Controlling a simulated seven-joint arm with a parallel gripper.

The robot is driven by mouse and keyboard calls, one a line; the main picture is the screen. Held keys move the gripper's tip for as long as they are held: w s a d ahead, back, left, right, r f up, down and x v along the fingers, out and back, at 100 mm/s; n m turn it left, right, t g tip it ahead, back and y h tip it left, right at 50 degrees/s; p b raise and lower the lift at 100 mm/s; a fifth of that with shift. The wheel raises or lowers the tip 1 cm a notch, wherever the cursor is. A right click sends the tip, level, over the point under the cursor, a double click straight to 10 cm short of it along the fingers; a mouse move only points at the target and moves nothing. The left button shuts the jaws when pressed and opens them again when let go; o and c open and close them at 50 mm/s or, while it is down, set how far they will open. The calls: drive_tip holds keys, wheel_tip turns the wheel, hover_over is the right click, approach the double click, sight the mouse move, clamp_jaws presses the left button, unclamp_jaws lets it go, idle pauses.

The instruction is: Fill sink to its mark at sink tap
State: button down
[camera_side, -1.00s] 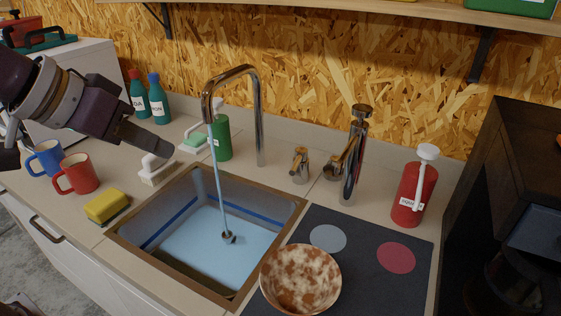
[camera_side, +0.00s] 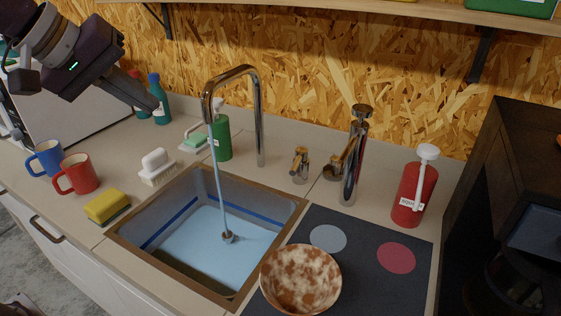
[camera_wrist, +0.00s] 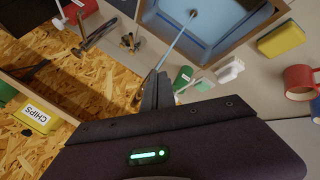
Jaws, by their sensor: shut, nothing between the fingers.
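The sink (camera_side: 270,248) is a basin with a brown rim. Light blue water (camera_side: 205,245) covers its floor, and its surface lies below the blue mark line (camera_side: 172,222) on the walls. The sink tap (camera_side: 259,110) is a tall chrome spout, and a stream of water (camera_side: 219,185) runs from it into the basin. A small brass-coloured tap handle (camera_side: 300,162) stands right of the spout. My gripper (camera_side: 155,104) is shut and empty, raised at the upper left, away from the tap. In the wrist view my gripper (camera_wrist: 157,75) points toward the sink (camera_wrist: 205,30).
A white brush (camera_side: 158,168), a yellow sponge (camera_side: 106,206), a red mug (camera_side: 78,175) and a blue mug (camera_side: 46,158) stand left of the sink. A green bottle (camera_side: 222,138) is behind it. A speckled bowl (camera_side: 300,279) and a red dispenser (camera_side: 412,192) are at right.

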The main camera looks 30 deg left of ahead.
drive_tip(key=w+a+f+n, duration=0.1)
drive_tip(key=w+a+n, duration=0.1)
drive_tip(key=w, duration=0.3)
drive_tip(key=w+a+f+n, duration=0.1)
drive_tip(key=w+a+n, duration=0.15)
drive_tip(key=w, duration=0.25)
drive_tip(key=n+g+h, duration=0.4)
drive_tip(key=n+h, duration=0.4)
drive_tip(key=h, duration=0.5)
approach(297, 163)
drive_tip(key=d+f, duration=0.2)
drive_tip(key=d, duration=0.4)
drive_tip(key=shift+w, duration=0.5)
drive_tip(key=shift+m, duration=0.25)
